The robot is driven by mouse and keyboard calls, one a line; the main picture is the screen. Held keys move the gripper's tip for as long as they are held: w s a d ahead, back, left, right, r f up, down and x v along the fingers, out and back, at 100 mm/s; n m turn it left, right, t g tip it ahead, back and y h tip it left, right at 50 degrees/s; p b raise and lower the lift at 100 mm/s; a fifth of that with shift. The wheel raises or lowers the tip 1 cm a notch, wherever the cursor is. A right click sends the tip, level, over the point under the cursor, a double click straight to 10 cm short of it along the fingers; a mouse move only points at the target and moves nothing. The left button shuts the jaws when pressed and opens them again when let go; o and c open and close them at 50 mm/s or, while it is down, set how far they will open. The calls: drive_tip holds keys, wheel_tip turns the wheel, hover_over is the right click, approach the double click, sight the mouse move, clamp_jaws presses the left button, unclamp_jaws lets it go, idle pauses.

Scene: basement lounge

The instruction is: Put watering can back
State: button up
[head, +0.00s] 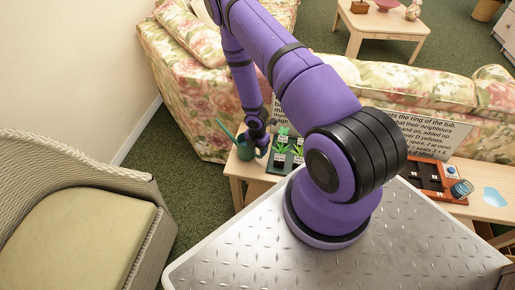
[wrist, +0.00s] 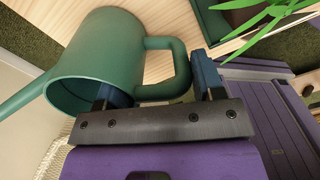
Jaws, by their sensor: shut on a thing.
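The green watering can (head: 246,150) is at the left end of the light wooden table (head: 237,190), its thin spout pointing up and left. In the wrist view the can (wrist: 105,50) fills the upper left, with its open mouth toward the camera and its looped handle (wrist: 180,66) on the right. My gripper (wrist: 157,86) is shut on the can, one finger at the mouth and the other beside the handle's outer side. In the head view my gripper (head: 257,136) is small and partly hides the can. Whether the can touches the table cannot be told.
A dark tray with small green plants and labels (head: 287,152) sits just right of the can. A sign (head: 430,135) stands behind, and an orange tray (head: 430,178) lies further right. A wicker chair (head: 80,215) is at left and a floral sofa (head: 190,75) behind.

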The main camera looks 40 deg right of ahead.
drive_tip(key=shift+f, duration=0.15)
drive_tip(key=o, duration=1.6)
drive_tip(key=shift+c, duration=0.2)
drive_tip(key=r, duration=1.2)
drive_tip(key=shift+w+r, duration=0.15)
drive_tip(key=shift+w, duration=0.05)
drive_tip(key=w+r+m+t+h, duration=0.1)
drive_tip(key=w+r+m, duration=0.1)
drive_tip(key=r, duration=0.6)
drive_tip(key=w+r+m+t+h, duration=0.1)
drive_tip(key=w+r+m, duration=0.2)
drive_tip(key=r, duration=0.6)
drive_tip(key=s+a+r+m+t, duration=0.1)
drive_tip(key=s+a+r+m, duration=0.15)
drive_tip(key=r, duration=0.65)
drive_tip(key=s+a+r+m, duration=0.1)
drive_tip(key=r+m, duration=0.2)
drive_tip(key=r, duration=0.6)
drive_tip(key=s+a+r+m+t+y, duration=0.1)
drive_tip(key=s+a+r+m, duration=0.4)
drive_tip(key=s+r, duration=0.4)
drive_tip(key=s+a+r+m+t+y, duration=0.1)
drive_tip(key=s+a+r+m, duration=0.4)
drive_tip(key=s+r, duration=0.5)
drive_tip(key=s+a, duration=0.1)
drive_tip(key=s, duration=0.2)
drive_tip(key=shift+s+a+r+m+t, duration=0.15)
drive_tip(key=shift+s+r+m+t, duration=0.1)
drive_tip(key=shift+s+m+t, duration=0.1)
